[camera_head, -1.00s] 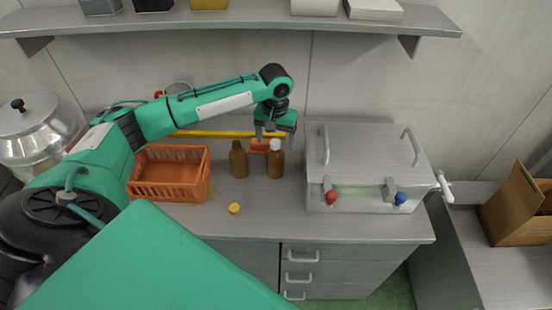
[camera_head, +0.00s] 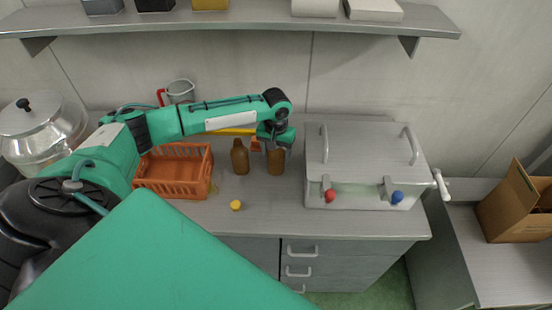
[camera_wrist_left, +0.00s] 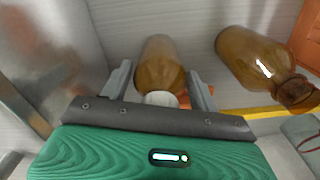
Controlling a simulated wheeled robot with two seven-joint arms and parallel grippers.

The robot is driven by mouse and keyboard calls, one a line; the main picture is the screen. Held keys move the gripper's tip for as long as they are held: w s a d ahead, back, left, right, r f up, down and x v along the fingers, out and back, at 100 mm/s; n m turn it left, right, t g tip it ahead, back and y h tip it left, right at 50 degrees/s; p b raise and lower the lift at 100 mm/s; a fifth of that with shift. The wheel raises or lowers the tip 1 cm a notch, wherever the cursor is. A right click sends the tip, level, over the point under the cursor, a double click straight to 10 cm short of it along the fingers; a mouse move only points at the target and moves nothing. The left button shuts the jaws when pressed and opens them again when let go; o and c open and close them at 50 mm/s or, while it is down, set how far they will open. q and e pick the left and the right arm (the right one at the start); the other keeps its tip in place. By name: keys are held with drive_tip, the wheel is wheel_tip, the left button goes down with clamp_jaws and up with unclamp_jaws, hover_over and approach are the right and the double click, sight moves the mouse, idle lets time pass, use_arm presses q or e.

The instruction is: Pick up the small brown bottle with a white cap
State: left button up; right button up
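The brown bottle with the white cap (camera_head: 276,164) stands upright on the grey counter; my left gripper hides its top in the head view. In the left wrist view the bottle (camera_wrist_left: 159,65) sits between the two fingers, its white cap (camera_wrist_left: 160,99) close to the palm. My left gripper (camera_head: 275,147) is above and around the bottle's upper part, pointing down. Its fingers (camera_wrist_left: 160,88) are open, with a visible gap on each side of the bottle. My right gripper is not in view.
A second brown bottle without a cap (camera_head: 240,160) stands just left; it also shows in the wrist view (camera_wrist_left: 250,58). A yellow cap (camera_head: 235,205) lies in front. An orange crate (camera_head: 172,190) is left, a metal box with taps (camera_head: 345,199) right. A shelf (camera_head: 250,21) runs above.

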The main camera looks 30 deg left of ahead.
use_arm(q)
drive_tip(key=c, duration=0.7)
drive_tip(key=shift+c, duration=0.8)
drive_tip(key=shift+r, duration=0.1)
